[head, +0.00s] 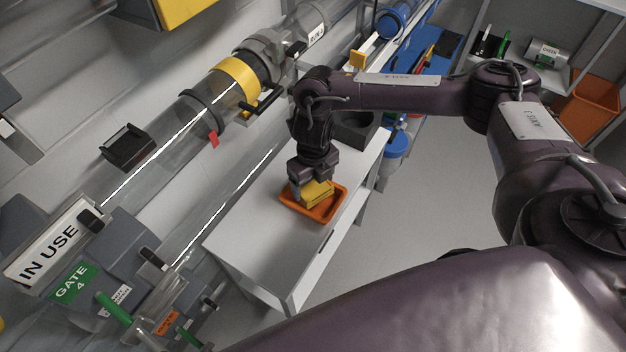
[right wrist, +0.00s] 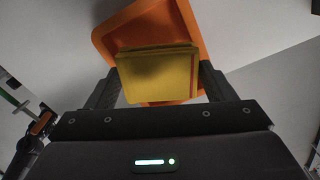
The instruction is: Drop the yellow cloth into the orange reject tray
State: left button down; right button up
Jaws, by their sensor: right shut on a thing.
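The yellow cloth (head: 316,191) is a folded block held between the fingers of my right gripper (head: 312,187), just above the orange reject tray (head: 333,211). In the right wrist view the cloth (right wrist: 158,75) sits between the two dark fingers of my right gripper (right wrist: 158,88), with a red stripe near its right edge. The orange tray (right wrist: 130,27) shows behind it. I cannot tell if the cloth touches the tray floor. My left gripper is not in view.
The tray stands on a white bench (head: 250,240) with free top toward its near left end. A dark grey box (head: 355,130) stands behind the gripper. Clear tubes with a yellow collar (head: 236,82) run along the wall at left. An orange bin (head: 588,108) is at far right.

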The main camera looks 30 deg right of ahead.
aim_at(313, 185)
jog(key=shift+f, duration=0.25)
jog(key=o, duration=0.9)
jog(key=shift+r, duration=0.1)
jog(key=shift+r, duration=0.3)
notch_tip(313, 185, up, 12)
jog(key=p, duration=0.3)
jog(key=shift+r, duration=0.25)
